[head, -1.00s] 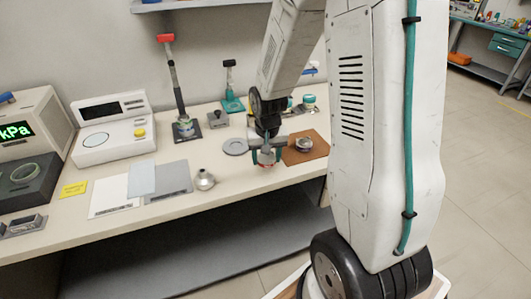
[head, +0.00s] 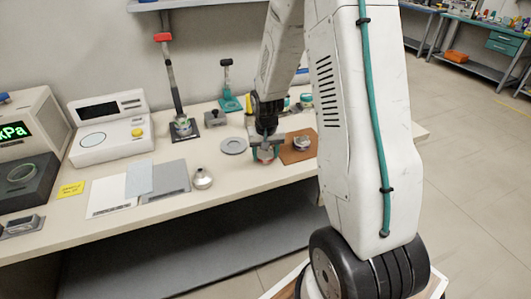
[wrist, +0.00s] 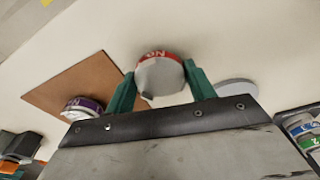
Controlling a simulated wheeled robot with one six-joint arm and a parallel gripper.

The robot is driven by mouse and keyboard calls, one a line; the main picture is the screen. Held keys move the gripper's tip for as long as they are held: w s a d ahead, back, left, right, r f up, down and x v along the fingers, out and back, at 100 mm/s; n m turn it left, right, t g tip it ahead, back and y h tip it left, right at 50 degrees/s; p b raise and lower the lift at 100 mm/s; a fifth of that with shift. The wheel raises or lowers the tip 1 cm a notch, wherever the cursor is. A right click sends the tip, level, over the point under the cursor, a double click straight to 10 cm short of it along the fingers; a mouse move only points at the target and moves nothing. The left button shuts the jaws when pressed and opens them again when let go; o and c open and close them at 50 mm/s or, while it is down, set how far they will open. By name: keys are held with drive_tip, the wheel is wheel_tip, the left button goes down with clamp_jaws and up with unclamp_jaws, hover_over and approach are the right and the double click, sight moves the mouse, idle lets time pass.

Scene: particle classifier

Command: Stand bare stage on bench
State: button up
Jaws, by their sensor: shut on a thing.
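My gripper (head: 266,149) is over the front part of the bench (head: 215,205), beside the brown mat. In the wrist view its two green fingers (wrist: 161,82) are shut on a round stage (wrist: 158,77) with a grey face and a red band with white lettering. The held stage also shows below the gripper in the head view (head: 264,157), partly hidden by the fingers. I cannot tell whether it touches the bench. Another stage (wrist: 82,105), with a purple band, is on the brown mat (wrist: 77,78).
A flat grey disc (head: 233,146) lies left of my gripper. A silver funnel-like part (head: 202,178) and grey sheets (head: 167,178) are further left. Stacked banded stages (wrist: 301,130) show at the wrist view's right edge. Bare bench lies in front of the disc.

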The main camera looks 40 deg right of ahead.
sight(266, 158)
drive_tip(key=o, duration=1.1)
drive_tip(key=shift+f, duration=0.15)
drive_tip(key=shift+c, duration=0.2)
drive_tip(key=s+a+r+n, duration=0.1)
drive_tip(key=s+a+r, duration=0.2)
drive_tip(key=r, duration=0.6)
drive_tip(key=s+a+r, duration=0.3)
drive_tip(key=r, duration=0.6)
drive_tip(key=s+a+r+n, duration=0.1)
drive_tip(key=s+a+r, duration=0.1)
drive_tip(key=s, duration=0.5)
drive_tip(key=s+a+r+n, duration=0.2)
drive_tip(key=s+a+r, duration=0.1)
drive_tip(key=s+a, duration=0.2)
drive_tip(key=s+a+r+n, duration=0.1)
drive_tip(key=s+a+r, duration=0.2)
drive_tip(key=s, duration=0.6)
drive_tip(key=shift+a+r+y, duration=0.2)
drive_tip(key=shift+a+y, duration=0.1)
drive_tip(key=shift+a, duration=0.3)
